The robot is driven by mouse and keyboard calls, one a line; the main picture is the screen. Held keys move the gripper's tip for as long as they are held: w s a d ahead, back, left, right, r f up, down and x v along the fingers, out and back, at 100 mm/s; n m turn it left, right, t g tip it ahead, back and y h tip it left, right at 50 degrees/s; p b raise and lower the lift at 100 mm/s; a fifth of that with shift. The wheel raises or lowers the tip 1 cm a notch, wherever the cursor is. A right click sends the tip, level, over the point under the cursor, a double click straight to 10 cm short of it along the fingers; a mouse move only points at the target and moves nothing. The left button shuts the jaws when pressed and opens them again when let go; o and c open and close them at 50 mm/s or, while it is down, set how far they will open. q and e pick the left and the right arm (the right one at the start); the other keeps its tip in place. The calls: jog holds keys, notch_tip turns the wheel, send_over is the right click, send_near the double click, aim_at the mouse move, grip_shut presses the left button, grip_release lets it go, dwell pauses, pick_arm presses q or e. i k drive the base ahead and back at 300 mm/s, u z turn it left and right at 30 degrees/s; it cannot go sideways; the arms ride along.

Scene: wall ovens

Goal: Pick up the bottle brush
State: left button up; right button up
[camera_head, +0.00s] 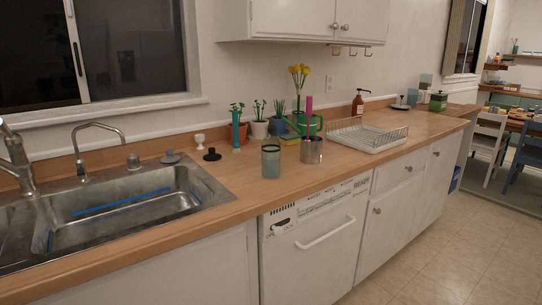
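No object in view shows clear bristles, so I cannot tell for certain which one is the bottle brush. A long magenta handle (309,113) stands upright in a metal cup (312,151) on the wooden counter, and its lower end is hidden inside the cup. A long thin blue strip or rod (122,203) shows in the steel sink (70,232) at the left. Neither of my grippers is in view.
A glass jar (271,161) stands just left of the cup. Behind are a green watering can (302,123) and several potted plants. A white dish rack (367,134) is to the right. The counter's front strip (235,207) is clear. Cabinets (305,18) hang above.

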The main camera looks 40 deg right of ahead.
aim_at(309, 99)
jog(key=z, duration=2.25)
jog(key=i, duration=2.8)
jog(key=u, duration=3.55)
jog(key=i, duration=0.05)
jog(key=z, duration=0.45)
